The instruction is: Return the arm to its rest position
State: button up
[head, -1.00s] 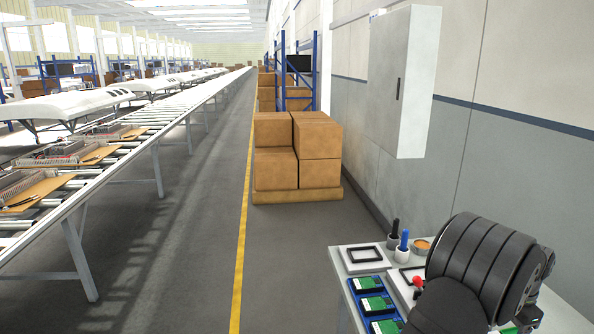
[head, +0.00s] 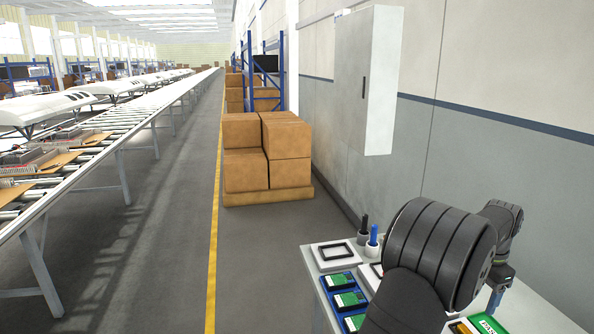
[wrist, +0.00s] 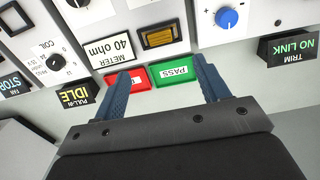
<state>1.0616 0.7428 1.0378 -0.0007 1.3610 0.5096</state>
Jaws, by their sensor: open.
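My gripper (wrist: 161,66) is open and empty in the wrist view, with one blue finger on each side of the frame's middle. It faces a panel with a green PASS tile (wrist: 174,73) and a red tile (wrist: 133,80) showing between the fingers. Whether the fingers touch the panel cannot be told. In the head view my arm reaches over the right part of the bench (head: 310,262). A blue finger (head: 494,301) points down near a green PASS piece (head: 487,324). My arm hides much of the bench.
Green boards in blue trays (head: 348,300) and a black-framed pad (head: 337,252) lie left of my arm. A wall cabinet (head: 368,80) hangs behind.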

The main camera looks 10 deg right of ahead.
aim_at(466, 330)
notch_tip(466, 330, down, 12)
jog(key=shift+r, duration=0.1)
jog(key=r, duration=0.3)
jog(key=s+r, duration=0.1)
jog(key=r, duration=0.1)
jog(key=shift+r, duration=0.2)
jog(key=s+r, duration=0.6)
jog(key=s, duration=0.4)
jog(key=w+a+f+n, duration=0.1)
jog(key=w+a+n, duration=0.2)
jog(key=a+n, duration=0.45)
jog(key=w+a+f+n, duration=0.25)
jog(key=a+n, duration=0.25)
jog(key=a, duration=0.6)
jog(key=w+a+n, duration=0.4)
jog(key=a+n, duration=0.2)
jog(key=a, duration=0.3)
jog(key=shift+m, duration=0.25)
jog(key=f, duration=0.6)
jog(key=shift+d+f, duration=0.35)
jog(key=shift+f, duration=0.9)
